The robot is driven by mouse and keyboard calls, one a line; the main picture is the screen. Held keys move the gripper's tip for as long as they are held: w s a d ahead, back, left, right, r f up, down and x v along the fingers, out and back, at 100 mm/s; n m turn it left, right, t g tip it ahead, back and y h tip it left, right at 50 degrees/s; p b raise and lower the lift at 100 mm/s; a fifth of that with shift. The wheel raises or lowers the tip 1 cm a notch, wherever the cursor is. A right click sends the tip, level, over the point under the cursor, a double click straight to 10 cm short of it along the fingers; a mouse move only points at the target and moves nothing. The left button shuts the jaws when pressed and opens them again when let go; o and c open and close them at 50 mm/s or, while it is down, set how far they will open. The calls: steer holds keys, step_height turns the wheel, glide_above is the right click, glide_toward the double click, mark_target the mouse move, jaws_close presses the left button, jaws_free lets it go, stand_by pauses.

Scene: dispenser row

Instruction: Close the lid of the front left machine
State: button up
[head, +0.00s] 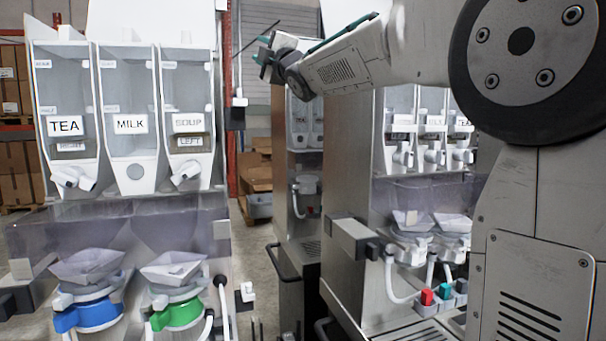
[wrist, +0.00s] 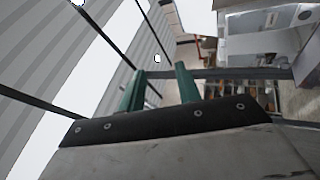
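The front left machine (head: 125,215) fills the left of the head view, with clear hoppers labelled TEA, MILK and SOUP; a small label on it reads LEFT. A pale panel (head: 150,20) rises behind the hopper tops and is cut off by the picture's top edge; it looks like the raised lid. My gripper (head: 264,52) is up to the right of this machine, apart from it in the picture. In the wrist view its two green fingers (wrist: 160,88) stand apart with nothing clearly held between them. A grey bar (wrist: 230,73) shows beyond the fingertips; I cannot tell what it belongs to.
Another dispenser machine (head: 345,170) stands at the right, partly behind my arm, with a further one (head: 300,190) behind it. A narrow floor gap (head: 255,275) separates them from the left machine. Cardboard boxes (head: 257,170) and a red rack post (head: 231,100) are at the back.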

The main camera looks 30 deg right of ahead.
steer(key=s+f+m+g+h, duration=0.3)
steer(key=s+f+m+g, duration=0.3)
steer(key=f, duration=0.8)
steer(key=s+f+m+g+h, duration=0.2)
steer(key=s+f+m+g, duration=0.3)
steer(key=s+f, duration=0.8)
steer(key=f+m, duration=0.1)
steer(key=m, duration=0.1)
steer(key=shift+s+d+m+g+h, duration=0.15)
steer(key=shift+m+g+h, duration=0.25)
steer(key=shift+f, duration=0.1)
steer(key=s+a+f+m+g+y, duration=0.1)
steer(key=s+a+f+g, duration=0.1)
steer(key=s+f, duration=0.4)
steer(key=s+a+f+m+g, duration=0.1)
steer(key=s+f+m+g, duration=0.1)
steer(key=s+f+g, duration=0.2)
steer(key=s+a+f+m+g+y, duration=0.1)
steer(key=s+a+f+m+g, duration=0.1)
steer(key=s+f, duration=0.7)
steer(key=s+g, duration=0.1)
steer(key=s, duration=0.6)
steer(key=shift+s+a+f+g+y, duration=0.2)
steer(key=shift+a+f+g+y, duration=0.1)
steer(key=shift+a+g, duration=0.1)
